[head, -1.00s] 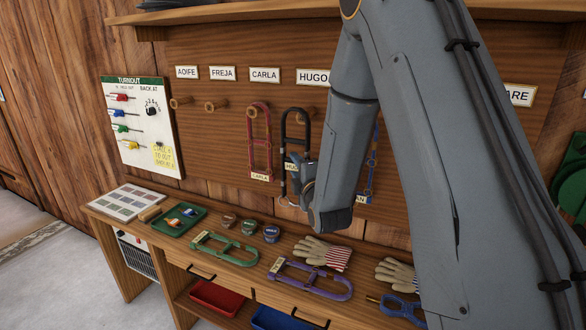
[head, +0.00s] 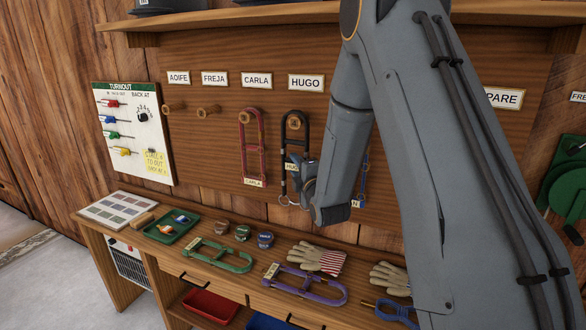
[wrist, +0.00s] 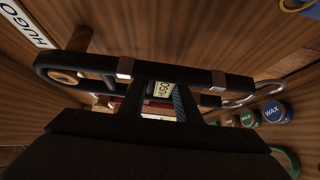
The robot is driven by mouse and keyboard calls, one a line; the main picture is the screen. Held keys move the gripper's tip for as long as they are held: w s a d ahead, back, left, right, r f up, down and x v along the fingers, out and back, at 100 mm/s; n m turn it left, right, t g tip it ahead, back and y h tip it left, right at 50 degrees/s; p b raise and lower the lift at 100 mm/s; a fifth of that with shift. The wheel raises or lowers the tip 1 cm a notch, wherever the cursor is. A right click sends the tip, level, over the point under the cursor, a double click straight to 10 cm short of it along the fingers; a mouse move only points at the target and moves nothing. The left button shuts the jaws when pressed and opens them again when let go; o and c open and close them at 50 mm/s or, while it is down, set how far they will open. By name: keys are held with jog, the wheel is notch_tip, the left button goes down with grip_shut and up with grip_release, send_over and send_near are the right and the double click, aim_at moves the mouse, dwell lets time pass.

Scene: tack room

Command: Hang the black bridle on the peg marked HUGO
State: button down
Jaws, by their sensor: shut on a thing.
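The black bridle (head: 284,150) hangs upright below the HUGO label (head: 306,82), with a small HUGO tag (head: 292,167) on it. My gripper (head: 301,178) is shut on its lower middle, partly hidden by my arm. The round end of the HUGO peg (head: 294,123) shows inside the upper loop, so the loop appears to be around the peg. In the wrist view the bridle (wrist: 215,78) crosses the picture and the peg end (wrist: 62,76) shows inside its loop. My gripper (wrist: 158,100) closes on it near the tag. Whether the strap rests on the peg is unclear.
A red bridle (head: 262,150) hangs close by at left on the CARLA peg (head: 244,118). The AOIFE (head: 173,107) and FREJA (head: 208,110) pegs are empty. A blue bridle (head: 364,180) is partly behind my arm. The bench below holds green and purple bridles, tins and gloves.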

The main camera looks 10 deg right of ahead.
jog(key=shift+w+d+f+b, duration=0.2)
jog(key=shift+w+d+b, duration=0.25)
jog(key=shift+w, duration=0.2)
jog(key=shift+w+d+f+b, duration=0.2)
jog(key=shift+w+d+b, duration=0.2)
jog(key=shift+w, duration=0.2)
jog(key=c, duration=1.2)
grip_release()
jog(key=shift+f, duration=0.15)
